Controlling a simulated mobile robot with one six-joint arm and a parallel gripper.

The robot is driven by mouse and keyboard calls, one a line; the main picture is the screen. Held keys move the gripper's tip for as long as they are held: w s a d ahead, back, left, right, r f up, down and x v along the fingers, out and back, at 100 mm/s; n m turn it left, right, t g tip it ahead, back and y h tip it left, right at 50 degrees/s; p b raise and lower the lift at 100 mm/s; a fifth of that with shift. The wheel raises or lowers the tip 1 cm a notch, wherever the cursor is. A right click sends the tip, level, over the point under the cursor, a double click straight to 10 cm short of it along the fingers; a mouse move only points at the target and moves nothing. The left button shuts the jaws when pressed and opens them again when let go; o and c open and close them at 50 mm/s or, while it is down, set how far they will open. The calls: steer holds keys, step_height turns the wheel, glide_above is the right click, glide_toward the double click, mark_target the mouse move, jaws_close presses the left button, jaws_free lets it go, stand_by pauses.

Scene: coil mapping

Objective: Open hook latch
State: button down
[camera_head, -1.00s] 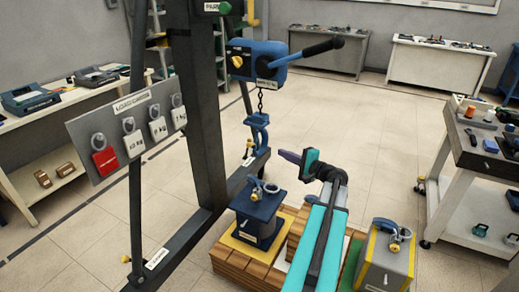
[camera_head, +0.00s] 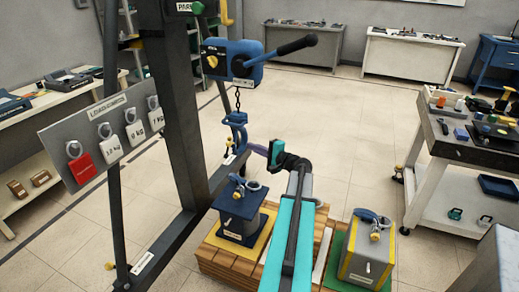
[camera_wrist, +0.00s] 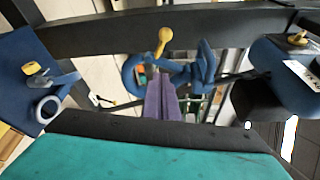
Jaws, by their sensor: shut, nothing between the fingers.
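The blue hook (camera_head: 237,136) hangs on a chain below the blue hoist (camera_head: 232,60). It has a small yellow-tipped latch (camera_head: 229,158) at its lower left. In the wrist view the hook (camera_wrist: 132,76) lies sideways, with the yellow latch tip (camera_wrist: 163,38) standing out from it. My gripper (camera_head: 256,149) has purple fingers that are shut and empty, pointing toward the hook from its right. In the wrist view the shut fingers (camera_wrist: 162,92) overlap the hook's opening; I cannot tell whether they touch it.
A dark blue weight (camera_head: 240,212) with a shackle stands on a wooden pallet (camera_head: 213,258) below the hook. A grey weight with yellow edges (camera_head: 367,260) stands on a green mat to the right. The dark gantry post (camera_head: 172,110) rises to the left. A tool cart (camera_head: 430,180) is at right.

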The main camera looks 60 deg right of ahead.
mark_target(232, 143)
steer(key=shift+w+a+r+p, duration=0.1)
steer(key=shift+w+a+p, duration=0.35)
steer(key=shift+w, duration=0.45)
steer(key=shift+w+a+r+p, duration=0.1)
steer(key=shift+w+a+p, duration=0.15)
steer(key=shift+w+a, duration=0.5)
steer(key=shift+w+a+p, duration=0.35)
steer(key=shift+w+a, duration=0.05)
steer(key=shift+w, duration=0.6)
